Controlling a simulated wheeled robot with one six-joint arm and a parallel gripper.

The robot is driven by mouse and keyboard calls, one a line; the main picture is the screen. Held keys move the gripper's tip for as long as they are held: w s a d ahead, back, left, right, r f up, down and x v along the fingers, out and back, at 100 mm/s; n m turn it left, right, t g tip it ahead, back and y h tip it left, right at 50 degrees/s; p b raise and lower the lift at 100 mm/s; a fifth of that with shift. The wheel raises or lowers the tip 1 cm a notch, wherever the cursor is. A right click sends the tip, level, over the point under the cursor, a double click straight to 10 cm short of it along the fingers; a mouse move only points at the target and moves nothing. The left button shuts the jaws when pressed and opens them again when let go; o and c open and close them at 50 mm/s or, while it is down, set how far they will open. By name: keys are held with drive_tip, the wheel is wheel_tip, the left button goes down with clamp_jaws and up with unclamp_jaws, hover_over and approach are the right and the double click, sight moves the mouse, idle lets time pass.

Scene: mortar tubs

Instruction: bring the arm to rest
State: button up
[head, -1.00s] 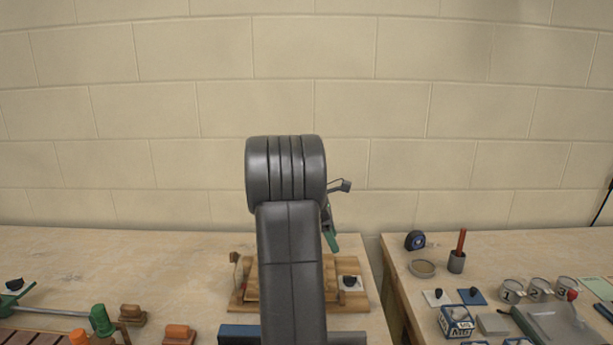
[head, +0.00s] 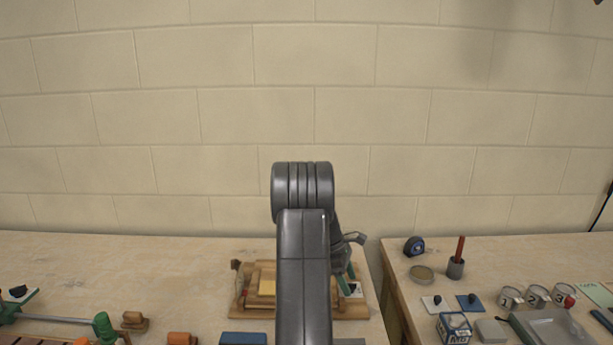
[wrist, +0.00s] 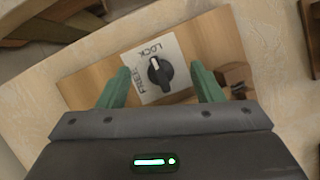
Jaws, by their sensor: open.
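My arm (head: 303,270) rises at the middle of the head view and hides part of the bench behind it. My gripper (wrist: 168,85) shows in the wrist view with its two green fingers spread apart, open and empty. Between and beyond the fingertips is a black knob (wrist: 159,72) on a white plate (wrist: 171,48) marked LOCK and FREE. The plate sits on a wooden board (wrist: 215,45). In the head view the gripper's green finger (head: 345,285) shows just right of my arm, over the wooden fixture (head: 350,311).
Left on the bench are a green-handled clamp (head: 103,325) and orange blocks (head: 180,339). A blue block (head: 243,338) lies near the front. The right table holds numbered cups (head: 537,295), a grey tray (head: 550,328), a tape measure (head: 414,246) and a pot (head: 456,268). A gap separates the tables.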

drive_tip(key=m+p, duration=0.1)
drive_tip(key=m, duration=0.1)
drive_tip(key=m+g+p, duration=0.1)
drive_tip(key=m, duration=0.1)
drive_tip(key=shift+w+d+r+y, duration=0.1)
drive_tip(key=shift+w+y, duration=0.05)
drive_tip(key=shift+y, duration=0.15)
drive_tip(key=shift+m+g+y+p, duration=0.35)
drive_tip(key=shift+m+g+y, duration=0.25)
drive_tip(key=shift+m, duration=1)
